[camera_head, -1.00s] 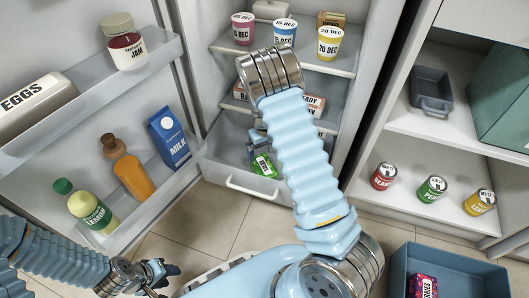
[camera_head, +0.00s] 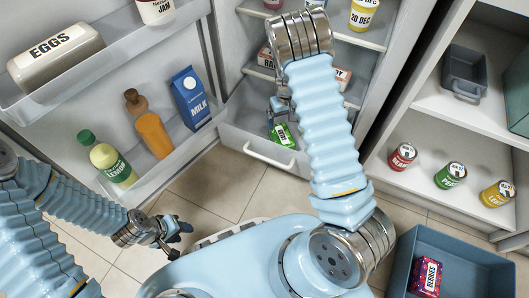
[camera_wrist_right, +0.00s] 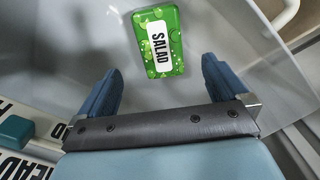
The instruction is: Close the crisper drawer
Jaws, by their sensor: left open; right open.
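The crisper drawer (camera_head: 236,137) is at the bottom of the fridge and stands pulled out, with a white bar handle (camera_head: 269,156) on its front. A green salad pack (camera_head: 283,135) lies inside it; the label reads clearly in the right wrist view (camera_wrist_right: 160,42). My right gripper (camera_head: 282,104) is over the drawer, behind its front, partly hidden by my own arm. In the wrist view its two blue fingers (camera_wrist_right: 161,68) are apart with nothing between them, and the salad pack is beyond them. My left gripper (camera_head: 176,232) is open and empty above the floor, left of my base.
The open fridge door with milk (camera_head: 190,98), an orange bottle (camera_head: 149,125) and a lemon bottle (camera_head: 107,158) is left of the drawer. Shelves with cans (camera_head: 402,156) are at right. A blue crate (camera_head: 484,268) holds a berries pack (camera_head: 427,277). Floor before the drawer is clear.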

